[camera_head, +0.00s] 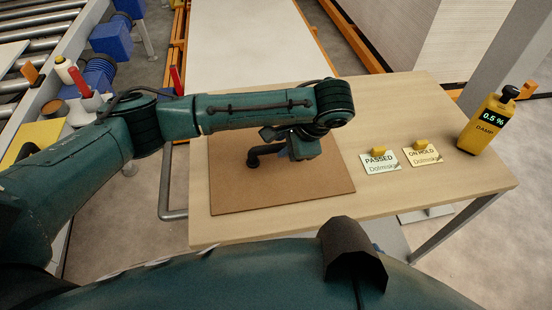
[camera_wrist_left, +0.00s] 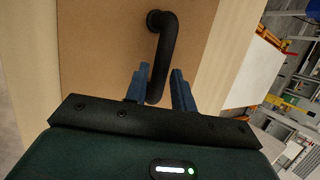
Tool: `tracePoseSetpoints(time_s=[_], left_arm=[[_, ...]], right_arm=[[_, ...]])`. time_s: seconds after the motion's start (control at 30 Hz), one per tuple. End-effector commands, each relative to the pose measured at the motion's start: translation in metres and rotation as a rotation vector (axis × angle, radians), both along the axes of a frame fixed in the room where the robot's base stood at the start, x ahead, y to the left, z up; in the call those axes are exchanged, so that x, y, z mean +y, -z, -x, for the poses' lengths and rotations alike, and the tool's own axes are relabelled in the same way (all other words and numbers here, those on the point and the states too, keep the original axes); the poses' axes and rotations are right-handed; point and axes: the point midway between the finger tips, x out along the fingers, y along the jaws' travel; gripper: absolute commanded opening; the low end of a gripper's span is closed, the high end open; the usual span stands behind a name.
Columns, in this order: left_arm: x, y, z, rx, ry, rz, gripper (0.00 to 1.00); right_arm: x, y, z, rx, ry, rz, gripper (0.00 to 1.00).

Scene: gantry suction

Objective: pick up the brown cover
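The brown cover (camera_head: 240,190) is a flat square board lying on the light wooden table. A black bar handle (camera_head: 256,158) stands on it. The cover (camera_wrist_left: 105,50) and its handle (camera_wrist_left: 168,45) also show in the left wrist view. My left gripper (camera_head: 280,155) is low over the cover at the handle. In the left wrist view its two blue fingers (camera_wrist_left: 160,76) are apart, with the handle's near end between them. A gap shows on the right finger's side; whether the left finger touches the handle I cannot tell. My right gripper is not in view.
A PASSED card (camera_head: 380,163) and an ON HOLD card (camera_head: 422,155) lie right of the cover. A yellow moisture meter (camera_head: 487,122) stands at the table's right edge. A roller conveyor (camera_head: 35,45) is at the far left. Bare table (camera_head: 400,105) lies behind the cards.

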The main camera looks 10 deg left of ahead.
Motion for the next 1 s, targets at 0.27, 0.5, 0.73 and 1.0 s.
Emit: tracePoseSetpoints(time_s=[0.27,0.5,0.73,1.0], left_arm=[[0.019,0.034,-0.01,0.001,-0.001,-0.002,0.25],[0.021,0.039,-0.011,0.0,0.001,0.0,0.25],[0.021,0.038,-0.011,0.0,0.001,0.0,0.11],[0.021,0.038,-0.011,0.0,0.001,0.0,0.0]], right_arm=[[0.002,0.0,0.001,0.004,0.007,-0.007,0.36],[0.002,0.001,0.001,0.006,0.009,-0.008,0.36],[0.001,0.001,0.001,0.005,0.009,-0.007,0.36],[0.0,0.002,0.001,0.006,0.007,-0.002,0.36]])
